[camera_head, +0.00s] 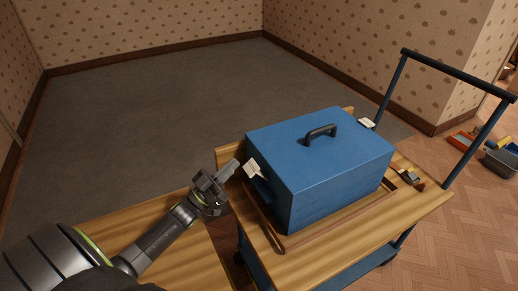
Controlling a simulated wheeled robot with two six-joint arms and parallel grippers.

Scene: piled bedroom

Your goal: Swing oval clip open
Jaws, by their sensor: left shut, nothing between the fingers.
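A blue box (320,165) with a dark handle (321,132) on its lid stands closed on a wooden-topped blue trolley (335,255). A white tag-like piece (253,168) sits at the box's left side. Another white piece (367,123) shows at its far right corner. I cannot tell for sure which part is the oval clip. My left gripper (229,168) is shut and empty, just left of the white piece at the left side. A small gap seems to lie between them. My right gripper is out of view.
A brown rim or strap (280,245) runs around the box's base. A small grey and brown item (410,177) lies on the trolley's right side. A dark push handle (460,73) rises at the right. Bins (502,160) stand beyond. Grey carpet (150,120) is clear behind.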

